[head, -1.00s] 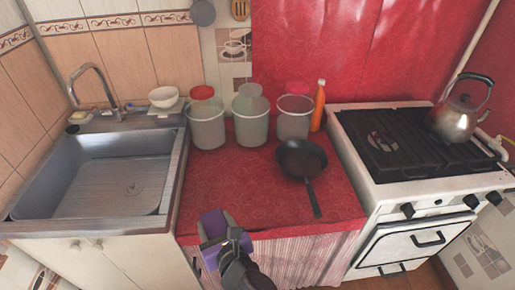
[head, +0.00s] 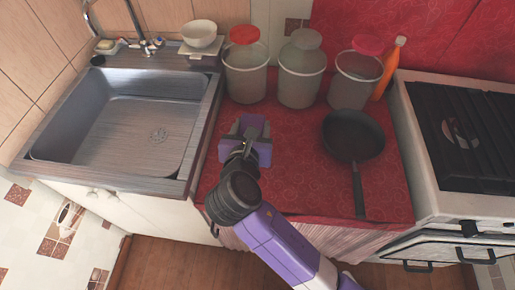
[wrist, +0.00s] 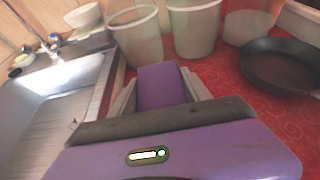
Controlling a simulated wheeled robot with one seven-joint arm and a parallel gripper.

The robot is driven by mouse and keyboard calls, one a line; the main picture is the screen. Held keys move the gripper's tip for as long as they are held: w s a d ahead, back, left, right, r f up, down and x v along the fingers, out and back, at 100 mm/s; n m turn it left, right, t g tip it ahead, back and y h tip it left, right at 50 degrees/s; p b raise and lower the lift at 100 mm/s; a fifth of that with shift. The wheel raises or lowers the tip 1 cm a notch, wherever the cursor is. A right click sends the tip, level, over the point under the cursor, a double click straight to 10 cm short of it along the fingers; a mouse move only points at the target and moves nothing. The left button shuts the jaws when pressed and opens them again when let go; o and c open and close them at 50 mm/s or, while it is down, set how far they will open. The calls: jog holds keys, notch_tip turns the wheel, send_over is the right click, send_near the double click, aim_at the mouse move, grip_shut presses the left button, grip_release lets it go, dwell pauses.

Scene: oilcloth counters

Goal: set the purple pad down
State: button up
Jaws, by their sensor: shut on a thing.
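The purple pad (wrist: 160,88) is between the two grey fingers of my gripper (head: 251,124), which is shut on it. In the wrist view the pad points away from the palm, toward the containers. In the head view my gripper is over the left part of the red oilcloth counter (head: 300,185), just right of the sink's edge. The pad is small and partly hidden by the fingers and palm there. I cannot tell whether the pad touches the cloth.
The sink (head: 125,115) is to the left. Containers stand behind my gripper: one with a red lid (head: 246,75), a grey-lidded one (head: 300,75) and another (head: 353,80). A black pan (head: 353,135) lies to the right, before the stove (head: 470,140). Bare cloth lies between.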

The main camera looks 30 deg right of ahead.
notch_tip(320, 180, down, 12)
jog(key=shift+r+b, duration=0.1)
jog(key=shift+b, duration=0.75)
jog(key=o, duration=1.3)
jog(key=shift+s+a, duration=0.2)
jog(key=v, duration=1.1)
jog(key=shift+s+a+p, duration=0.15)
jog(key=shift+s+p, duration=0.05)
jog(key=shift+p, duration=0.2)
